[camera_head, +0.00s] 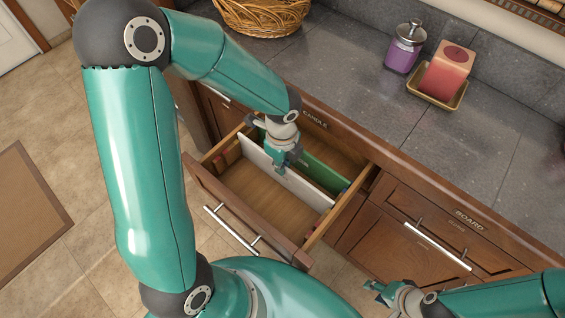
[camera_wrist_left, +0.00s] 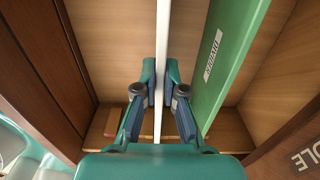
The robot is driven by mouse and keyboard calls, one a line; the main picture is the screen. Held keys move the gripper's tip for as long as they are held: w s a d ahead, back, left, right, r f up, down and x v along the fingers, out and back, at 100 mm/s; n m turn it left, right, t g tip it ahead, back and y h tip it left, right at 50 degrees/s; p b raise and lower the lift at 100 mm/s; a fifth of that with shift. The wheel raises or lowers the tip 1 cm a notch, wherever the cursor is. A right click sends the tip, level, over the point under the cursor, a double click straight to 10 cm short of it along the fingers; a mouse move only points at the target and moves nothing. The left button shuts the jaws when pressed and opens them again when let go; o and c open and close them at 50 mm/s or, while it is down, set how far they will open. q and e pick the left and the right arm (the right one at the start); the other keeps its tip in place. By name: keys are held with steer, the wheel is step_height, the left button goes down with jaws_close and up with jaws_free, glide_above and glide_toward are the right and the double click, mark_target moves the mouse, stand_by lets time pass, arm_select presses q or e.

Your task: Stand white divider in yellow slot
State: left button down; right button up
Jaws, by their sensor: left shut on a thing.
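The white divider (camera_head: 310,192) is a thin upright panel running lengthwise inside the open drawer (camera_head: 262,200). My left gripper (camera_head: 282,164) is shut on the divider's upper edge. In the left wrist view the white divider (camera_wrist_left: 163,50) stands between the two fingers of my left gripper (camera_wrist_left: 159,90), which touch both faces. A green divider (camera_head: 322,170) stands beside it, toward the cabinet; it also shows in the left wrist view (camera_wrist_left: 213,65), apart from the fingers. I cannot make out the yellow slot or whether the white divider's lower edge is seated. My right gripper (camera_head: 380,291) is at the lower right.
Red marks (camera_head: 218,160) show at the drawer's left end wall. The drawer floor on the front side of the white divider is clear.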

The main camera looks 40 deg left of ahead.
arm_select(q)
steer(key=shift+f, duration=0.2)
steer(key=c, duration=1.7)
jaws_free()
steer(key=o, duration=0.5)
steer(key=shift+r, duration=0.1)
step_height(320, 180, up, 12)
